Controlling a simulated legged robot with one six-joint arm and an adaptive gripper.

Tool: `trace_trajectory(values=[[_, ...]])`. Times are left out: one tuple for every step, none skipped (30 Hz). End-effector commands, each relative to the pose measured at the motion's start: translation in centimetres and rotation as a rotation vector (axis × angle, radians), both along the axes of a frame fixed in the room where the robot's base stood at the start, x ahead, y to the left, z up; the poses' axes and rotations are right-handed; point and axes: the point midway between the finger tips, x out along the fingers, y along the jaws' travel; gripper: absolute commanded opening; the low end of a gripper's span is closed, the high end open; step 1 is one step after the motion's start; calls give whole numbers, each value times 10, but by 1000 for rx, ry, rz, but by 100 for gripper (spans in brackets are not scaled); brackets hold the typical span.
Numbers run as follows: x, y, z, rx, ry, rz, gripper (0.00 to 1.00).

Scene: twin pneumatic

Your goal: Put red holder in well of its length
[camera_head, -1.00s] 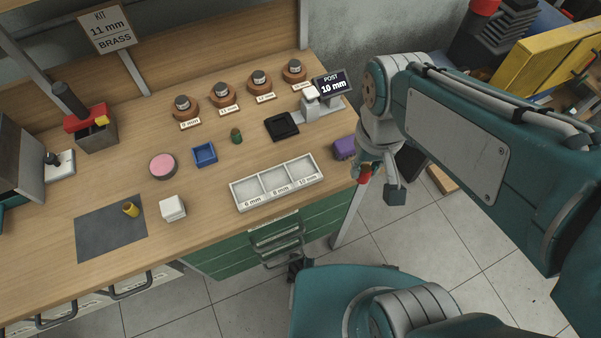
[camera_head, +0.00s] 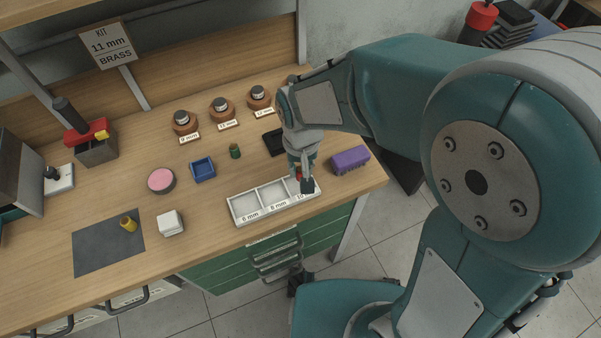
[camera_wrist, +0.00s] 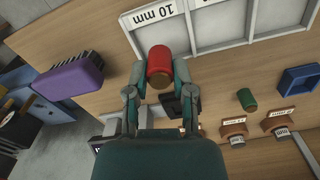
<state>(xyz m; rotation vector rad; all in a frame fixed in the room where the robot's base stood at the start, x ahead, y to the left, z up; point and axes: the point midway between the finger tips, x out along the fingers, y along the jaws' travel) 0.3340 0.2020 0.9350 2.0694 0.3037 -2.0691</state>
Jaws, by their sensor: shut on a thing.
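My gripper (camera_head: 303,180) is shut on the red holder (camera_wrist: 159,65), a small red cylinder with a brownish end facing the wrist camera. In the head view a sliver of red shows between the fingers. The white tray (camera_head: 233,209) has three wells in a row, labelled 6 mm, 8 mm and 10 mm. In the head view my gripper is over the 10 mm well at the tray's right end and partly hides it.
A purple brush-like block (camera_head: 349,160) lies right of the tray. A yellow holder (camera_head: 129,223) is on the grey mat (camera_head: 100,250). Labelled posts stand behind.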

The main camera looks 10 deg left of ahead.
Motion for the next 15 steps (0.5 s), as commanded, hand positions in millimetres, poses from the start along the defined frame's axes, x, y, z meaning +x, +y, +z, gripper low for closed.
trace_trajectory(values=[[1, 3, -7, -2, 3, 1, 0], [1, 2, -13, -3, 4, 1, 0], [0, 2, -19, -3, 4, 1, 0], [0, 2, -23, -3, 4, 1, 0], [1, 2, -27, -2, 4, 1, 0], [1, 2, -30, -2, 2, 1, 0], [1, 2, -32, -2, 2, 1, 0], [1, 2, -33, 0, 1, 1, 0], [1, 2, -33, 0, 0, 1, 0], [1, 1, -33, 1, 0, 1, 0], [1, 1, -32, 1, -1, 1, 0], [1, 1, -32, 1, -1, 1, 0], [1, 1, -32, 1, -1, 1, 0], [1, 0, -32, 1, -1, 0, 0], [1, 0, -32, 1, 0, 1, 0]])
